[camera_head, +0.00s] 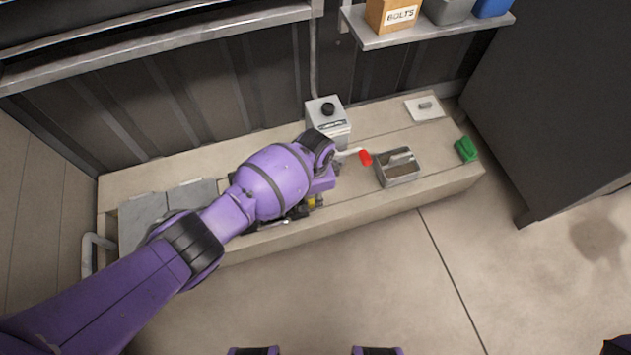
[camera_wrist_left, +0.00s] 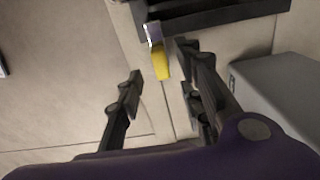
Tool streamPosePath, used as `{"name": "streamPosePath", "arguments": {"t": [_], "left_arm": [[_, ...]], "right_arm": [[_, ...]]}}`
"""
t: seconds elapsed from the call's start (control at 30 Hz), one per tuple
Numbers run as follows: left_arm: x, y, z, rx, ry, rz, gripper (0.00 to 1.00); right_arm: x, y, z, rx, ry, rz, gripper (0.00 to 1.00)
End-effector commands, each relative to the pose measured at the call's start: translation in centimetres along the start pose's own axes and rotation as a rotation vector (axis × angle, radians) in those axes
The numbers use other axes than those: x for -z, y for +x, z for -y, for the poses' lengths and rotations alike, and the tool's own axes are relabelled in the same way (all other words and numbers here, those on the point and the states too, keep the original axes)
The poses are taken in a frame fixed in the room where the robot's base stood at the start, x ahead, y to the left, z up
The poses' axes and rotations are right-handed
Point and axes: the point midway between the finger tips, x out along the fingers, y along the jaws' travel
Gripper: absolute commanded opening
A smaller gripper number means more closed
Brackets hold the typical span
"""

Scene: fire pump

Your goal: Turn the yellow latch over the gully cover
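The yellow latch (camera_wrist_left: 161,63) shows in the left wrist view, with a pale metal piece at its upper end beside a dark edge. In the head view only a small yellow patch (camera_head: 312,202) shows below my left wrist. My left gripper (camera_wrist_left: 158,76) is open, its two dark fingers apart. The latch appears in the gap between the fingertips, nearer the right finger; I cannot tell whether they touch. A dark slotted part (camera_wrist_left: 212,12) lies at the latch's upper end; whether it is the gully cover is unclear. My right gripper is not in view.
A grey box with a black knob (camera_head: 328,118) stands behind my left wrist. A red-tipped lever (camera_head: 365,157), a metal tray (camera_head: 398,180) and a green object (camera_head: 466,149) are to its right. Grey plates (camera_head: 145,215) lie at the left. The floor in front is clear.

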Motion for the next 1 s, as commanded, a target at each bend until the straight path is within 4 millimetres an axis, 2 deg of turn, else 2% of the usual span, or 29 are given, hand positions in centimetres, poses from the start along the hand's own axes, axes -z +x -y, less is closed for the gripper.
{"name": "streamPosePath", "arguments": {"t": [0.03, 0.2, 0.4, 0.6, 1.0], "left_arm": [[0.1, -1.2, 0.2, 0.003, 0.002, -0.004, 0.34], [0.1, -4.8, 0.1, 0.003, 0.001, -0.004, 0.34], [0.1, -7.7, 0.1, 0.002, 0.001, -0.002, 0.34], [0.0, -8.7, 0.0, 0.0, 0.0, 0.0, 0.34], [0.1, -8.7, 0.0, 0.0, 0.0, -0.001, 0.34]], "right_arm": [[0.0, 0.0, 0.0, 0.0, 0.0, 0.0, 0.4], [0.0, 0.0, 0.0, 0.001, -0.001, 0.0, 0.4], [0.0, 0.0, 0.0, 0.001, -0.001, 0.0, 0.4], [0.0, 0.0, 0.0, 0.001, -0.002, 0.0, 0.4], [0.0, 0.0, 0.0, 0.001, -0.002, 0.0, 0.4]]}}
